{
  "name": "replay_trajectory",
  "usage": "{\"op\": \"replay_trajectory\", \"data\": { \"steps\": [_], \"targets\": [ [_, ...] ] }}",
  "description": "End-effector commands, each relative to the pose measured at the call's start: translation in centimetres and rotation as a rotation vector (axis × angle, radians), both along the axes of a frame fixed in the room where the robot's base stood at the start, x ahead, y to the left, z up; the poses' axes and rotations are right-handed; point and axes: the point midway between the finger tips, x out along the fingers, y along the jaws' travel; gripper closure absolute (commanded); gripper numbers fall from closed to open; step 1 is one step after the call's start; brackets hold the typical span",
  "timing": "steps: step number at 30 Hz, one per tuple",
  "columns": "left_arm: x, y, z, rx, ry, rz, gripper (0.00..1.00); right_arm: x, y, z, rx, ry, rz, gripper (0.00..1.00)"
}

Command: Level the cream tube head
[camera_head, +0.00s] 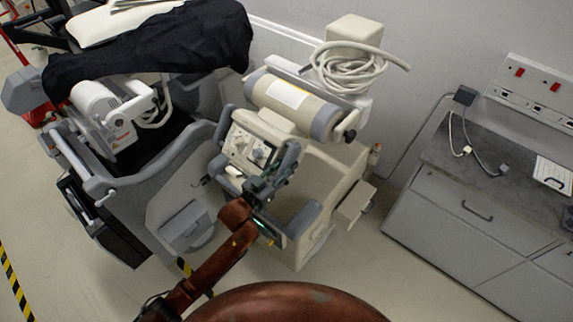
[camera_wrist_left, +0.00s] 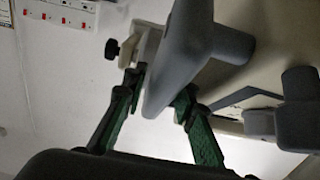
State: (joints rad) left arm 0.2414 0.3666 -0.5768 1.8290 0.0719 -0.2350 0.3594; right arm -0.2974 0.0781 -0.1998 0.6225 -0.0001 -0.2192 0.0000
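The cream tube head (camera_head: 290,98) is a fat cylinder with grey ends and a white label. In the head view it lies tilted, its right end lower, above a control panel (camera_head: 248,148) with grey handles. My left gripper (camera_head: 262,188) is just below that panel, by the grey handles. In the left wrist view my left gripper's green-lined fingers (camera_wrist_left: 160,92) stand on either side of a grey handle (camera_wrist_left: 178,55). Their tips are close to it, but I cannot tell whether they press on it. My right gripper is not in view.
A second, white-headed cart (camera_head: 105,110) under a black cover (camera_head: 160,45) stands close on the left. A coiled hose (camera_head: 345,70) hangs behind the tube head. A grey cabinet (camera_head: 470,225) is at right. Floor is clear between the cream cart and the cabinet.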

Motion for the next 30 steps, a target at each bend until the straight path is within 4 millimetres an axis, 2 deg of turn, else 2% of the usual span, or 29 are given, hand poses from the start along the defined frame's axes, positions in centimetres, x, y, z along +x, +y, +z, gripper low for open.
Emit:
{"op": "replay_trajectory", "data": {
  "steps": [4,15,30],
  "targets": [
    [-0.01,0.14,0.01,0.0,0.0,0.002,0.75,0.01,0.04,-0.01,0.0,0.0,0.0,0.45],
    [-0.02,0.15,0.02,0.001,-0.001,0.002,1.0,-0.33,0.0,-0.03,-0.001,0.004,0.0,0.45],
    [-0.01,0.13,-0.07,-0.001,-0.002,0.002,1.0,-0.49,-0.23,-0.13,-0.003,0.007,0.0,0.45]
  ]
}}
